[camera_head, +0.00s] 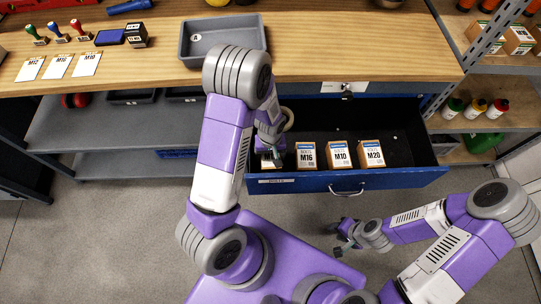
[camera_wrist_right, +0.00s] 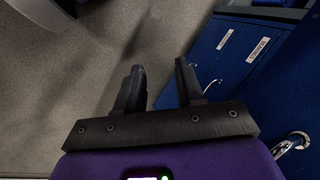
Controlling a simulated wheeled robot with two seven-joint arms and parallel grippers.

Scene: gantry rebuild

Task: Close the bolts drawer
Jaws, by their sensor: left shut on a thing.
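The blue bolts drawer (camera_head: 400,180) is pulled out under the wooden workbench, with a label at its front left and a metal handle (camera_head: 347,190). Inside, along the front, stand boxes marked M16 (camera_head: 307,158), M10 (camera_head: 340,157) and M20 (camera_head: 371,156). My left gripper (camera_head: 270,151) reaches into the drawer's left end and is shut on another small box (camera_head: 267,162), which it mostly hides. My right gripper (camera_head: 343,240) is outside, in front of the drawer and below its handle. In the right wrist view its fingers (camera_wrist_right: 158,88) are apart with nothing between them.
On the bench (camera_head: 300,60) are a grey tray (camera_head: 222,36), stamps and label cards marked M12, M16 and M10 (camera_head: 87,64). Shelving with boxes and bottles (camera_head: 477,107) stands at the right. Other blue labelled fronts (camera_wrist_right: 245,45) show in the right wrist view.

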